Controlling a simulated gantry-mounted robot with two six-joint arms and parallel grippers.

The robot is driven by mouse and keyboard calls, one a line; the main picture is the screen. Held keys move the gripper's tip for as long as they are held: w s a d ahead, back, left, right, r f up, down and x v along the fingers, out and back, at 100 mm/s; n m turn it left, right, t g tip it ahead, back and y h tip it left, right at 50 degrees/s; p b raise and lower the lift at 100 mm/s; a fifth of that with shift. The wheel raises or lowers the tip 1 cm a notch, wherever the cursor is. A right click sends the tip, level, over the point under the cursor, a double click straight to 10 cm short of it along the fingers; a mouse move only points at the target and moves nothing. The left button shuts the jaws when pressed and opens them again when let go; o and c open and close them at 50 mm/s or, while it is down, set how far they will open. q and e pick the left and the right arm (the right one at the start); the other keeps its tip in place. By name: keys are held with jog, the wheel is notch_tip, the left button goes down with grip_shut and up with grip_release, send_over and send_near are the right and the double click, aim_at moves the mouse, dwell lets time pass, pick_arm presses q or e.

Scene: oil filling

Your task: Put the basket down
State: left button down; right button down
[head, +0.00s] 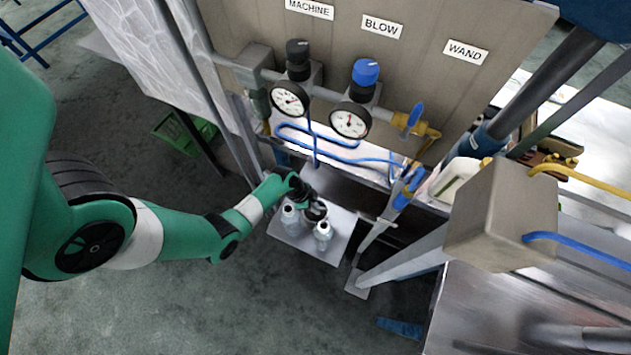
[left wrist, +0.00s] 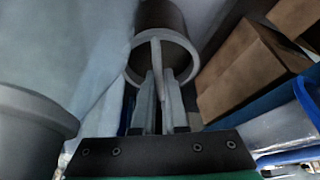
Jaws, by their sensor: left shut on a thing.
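My left gripper (head: 312,208) reaches down in the head view to a small metal shelf (head: 288,236) below the gauge panel. In the left wrist view its fingers (left wrist: 160,100) are shut on a thin pale upright strip in front of a grey round-rimmed container (left wrist: 160,22). I take this container to be the basket, with the strip as its handle, but the join is unclear. In the head view the basket is mostly hidden by the gripper. Two pale bottles (head: 324,232) stand close beside the gripper at the shelf. My right gripper is out of view.
Two gauges (head: 350,120) and blue hoses sit above the shelf. A metal post (head: 400,258) stands to its right. A green crate (head: 185,133) lies behind left. The left wrist view shows a brown box (left wrist: 250,75) and a grey cylinder (left wrist: 30,125) nearby.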

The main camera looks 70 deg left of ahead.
pick_arm(q)
jog(key=shift+f, duration=0.1)
jog(key=shift+f, duration=0.15)
jog(key=c, duration=1)
grip_release()
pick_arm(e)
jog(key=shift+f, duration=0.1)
pick_arm(q)
jog(key=shift+o, duration=0.2)
pick_arm(e)
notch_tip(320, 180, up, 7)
jog(key=p, duration=0.7)
pick_arm(q)
jog(key=v, duration=1.2)
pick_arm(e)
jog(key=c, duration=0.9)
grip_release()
